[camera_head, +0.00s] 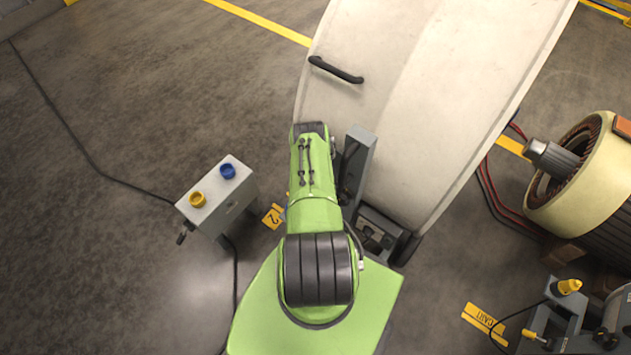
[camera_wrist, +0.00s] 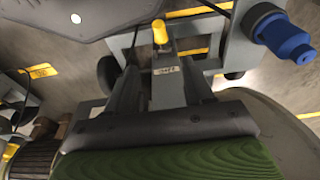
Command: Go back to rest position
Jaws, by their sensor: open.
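My gripper (camera_wrist: 161,78) shows in the wrist view as two grey fingers standing apart, with a dark crossbar below them. It is open, and I see nothing held between the fingers. A grey stand (camera_wrist: 232,50) lies beyond the fingertips, with a yellow knob (camera_wrist: 160,33) on a post and a blue-ended part (camera_wrist: 288,38) at the right. In the head view my green arm stretches up the middle, and my gripper cannot be made out there.
A large pale curved housing (camera_head: 420,90) stands close to the right of my arm. A grey control box (camera_head: 215,195) with yellow and blue buttons stands left. A rotor machine (camera_head: 575,175) and a grey stand (camera_head: 560,315) are at right.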

